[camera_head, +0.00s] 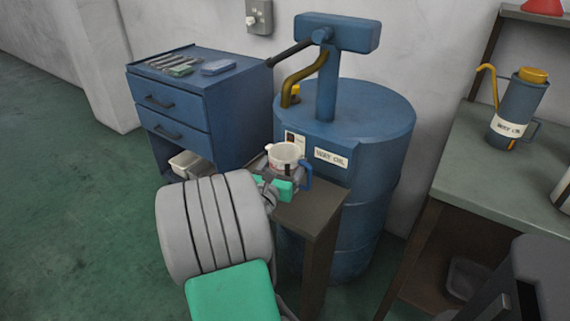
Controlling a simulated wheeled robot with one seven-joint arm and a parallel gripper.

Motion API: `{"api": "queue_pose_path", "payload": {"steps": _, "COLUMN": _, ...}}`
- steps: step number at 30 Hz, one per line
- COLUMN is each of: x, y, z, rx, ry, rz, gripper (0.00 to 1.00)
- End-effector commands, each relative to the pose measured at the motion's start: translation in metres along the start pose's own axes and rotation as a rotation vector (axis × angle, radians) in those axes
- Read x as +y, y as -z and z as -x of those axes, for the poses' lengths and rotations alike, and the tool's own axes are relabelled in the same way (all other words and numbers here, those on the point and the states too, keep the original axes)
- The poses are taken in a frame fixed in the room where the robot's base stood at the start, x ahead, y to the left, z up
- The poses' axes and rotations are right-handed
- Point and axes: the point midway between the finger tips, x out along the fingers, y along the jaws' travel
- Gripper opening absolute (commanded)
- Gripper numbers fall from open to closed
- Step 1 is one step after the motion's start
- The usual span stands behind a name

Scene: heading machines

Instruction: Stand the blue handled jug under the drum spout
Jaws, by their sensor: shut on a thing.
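I cannot tell whether the jug's base touches the stand.
The small stand (312,211) has bare top to the right of the jug. A blue drawer cabinet (228,115) with tools on top is at left. A blue oil can (516,106) with a yellow spout stands on the right bench (467,160). The pump lever reaches left above the cabinet.

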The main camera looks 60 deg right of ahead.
Motion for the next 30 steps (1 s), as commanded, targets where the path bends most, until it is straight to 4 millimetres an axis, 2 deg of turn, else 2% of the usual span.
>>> {"api": "queue_pose_path", "payload": {"steps": 8, "x": 0.0, "y": -0.001, "z": 0.0, "rx": -0.001, "ry": 0.0, "rz": 0.0, "gripper": 0.33}}
{"api": "queue_pose_path", "payload": {"steps": 26, "x": 0.0, "y": 0.011, "z": 0.0, "rx": -0.002, "ry": 0.0, "rz": 0.001, "gripper": 0.33}}
{"api": "queue_pose_path", "payload": {"steps": 27, "x": 0.0, "y": 0.011, "z": 0.0, "rx": -0.002, "ry": 0.0, "rz": 0.001, "gripper": 0.81}}
{"api": "queue_pose_path", "payload": {"steps": 30, "x": 0.0, "y": 0.01, "z": 0.0, "rx": -0.002, "ry": 0.0, "rz": 0.0, "gripper": 0.89}}
